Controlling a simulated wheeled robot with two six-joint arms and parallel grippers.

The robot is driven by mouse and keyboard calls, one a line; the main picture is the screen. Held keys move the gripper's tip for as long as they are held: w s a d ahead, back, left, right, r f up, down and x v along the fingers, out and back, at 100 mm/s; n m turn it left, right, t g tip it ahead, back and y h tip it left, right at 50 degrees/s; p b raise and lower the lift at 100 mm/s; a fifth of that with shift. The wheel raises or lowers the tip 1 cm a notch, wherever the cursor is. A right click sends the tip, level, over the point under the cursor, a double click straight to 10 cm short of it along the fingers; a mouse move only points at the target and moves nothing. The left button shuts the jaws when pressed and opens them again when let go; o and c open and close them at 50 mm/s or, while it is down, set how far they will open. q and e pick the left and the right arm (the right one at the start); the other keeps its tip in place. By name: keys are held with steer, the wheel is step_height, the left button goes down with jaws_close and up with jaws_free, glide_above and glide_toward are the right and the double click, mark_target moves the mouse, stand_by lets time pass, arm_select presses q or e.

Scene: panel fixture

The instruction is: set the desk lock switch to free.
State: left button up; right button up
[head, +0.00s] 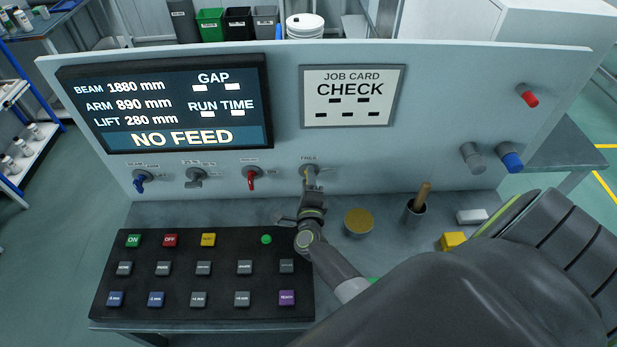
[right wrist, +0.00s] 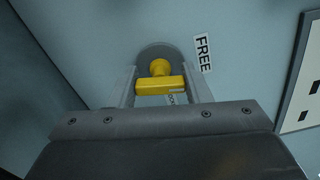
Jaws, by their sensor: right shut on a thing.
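The desk lock switch (right wrist: 159,68) has a yellow handle on a round grey base on the upright panel. A FREE label (right wrist: 203,53) is beside it in the right wrist view and above it in the head view (head: 308,158). My right gripper (head: 311,186) is shut on the handle, with a finger at each end of its bar in the right wrist view (right wrist: 160,88). The bar lies roughly in line with the FREE label; I cannot tell which end is the pointer. Another label behind the fingers is mostly hidden. My left gripper is not in view.

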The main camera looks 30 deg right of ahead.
steer(key=shift+n+p, duration=0.45)
steer(key=shift+n, duration=0.75)
steer(key=o, duration=1)
steer(key=shift+a+f, duration=0.1)
